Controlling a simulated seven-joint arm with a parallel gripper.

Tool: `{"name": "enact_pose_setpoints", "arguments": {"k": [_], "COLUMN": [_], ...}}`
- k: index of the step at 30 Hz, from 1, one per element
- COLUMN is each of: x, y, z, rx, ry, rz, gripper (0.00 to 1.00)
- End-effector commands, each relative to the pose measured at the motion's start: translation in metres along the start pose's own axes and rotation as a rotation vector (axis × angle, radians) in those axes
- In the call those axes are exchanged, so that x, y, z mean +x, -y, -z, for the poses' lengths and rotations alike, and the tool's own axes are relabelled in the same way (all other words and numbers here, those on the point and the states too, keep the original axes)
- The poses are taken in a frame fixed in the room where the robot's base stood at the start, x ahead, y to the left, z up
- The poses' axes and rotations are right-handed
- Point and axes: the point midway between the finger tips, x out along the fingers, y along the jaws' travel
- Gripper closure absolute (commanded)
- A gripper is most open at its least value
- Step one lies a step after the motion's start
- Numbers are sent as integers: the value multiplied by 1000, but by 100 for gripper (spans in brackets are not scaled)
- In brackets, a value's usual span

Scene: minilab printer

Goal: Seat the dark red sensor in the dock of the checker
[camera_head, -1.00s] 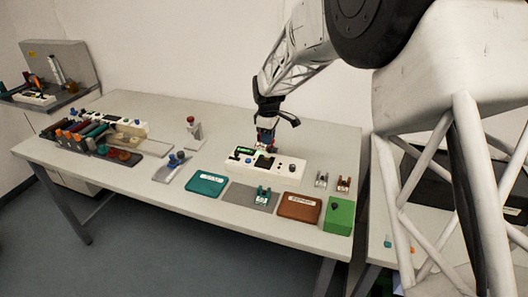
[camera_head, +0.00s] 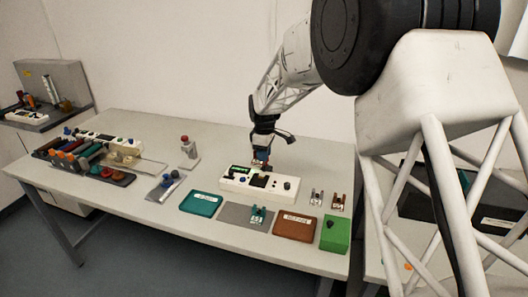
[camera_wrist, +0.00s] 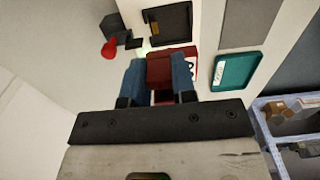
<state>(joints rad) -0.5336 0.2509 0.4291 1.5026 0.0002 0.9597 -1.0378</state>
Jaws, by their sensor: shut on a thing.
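The checker (camera_head: 236,186) is a white box on the table with a green display, a blue button, a dark knob and a dark square dock (camera_head: 258,181). My gripper (camera_head: 262,161) is over its back part, pointing down. In the wrist view my gripper (camera_wrist: 158,72) has blue fingers shut on the dark red sensor (camera_wrist: 172,58). The sensor shows a white marked patch on its right side. The dark dock (camera_wrist: 167,20) lies just beyond the sensor in that view, apart from it in the picture. The height of the sensor above the checker is hard to tell.
In front of the checker are a teal tray (camera_head: 203,203), a grey mat (camera_head: 232,214) bearing a teal sensor (camera_head: 258,215), a brown tray (camera_head: 296,225) and a green box (camera_head: 335,235). Two small sensors (camera_head: 316,197) (camera_head: 338,201) stand right. A red-topped device (camera_head: 187,150) stands back left.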

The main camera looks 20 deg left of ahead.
Motion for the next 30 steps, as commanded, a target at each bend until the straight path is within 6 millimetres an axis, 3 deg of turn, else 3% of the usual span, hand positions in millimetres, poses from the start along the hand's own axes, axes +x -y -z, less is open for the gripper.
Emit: {"name": "enact_pose_setpoints", "arguments": {"k": [16,30], "x": [37,44], "y": [0,0], "z": [0,0], "rx": [0,0], "ry": [0,0], "rz": [-1,-1], "gripper": [98,98]}}
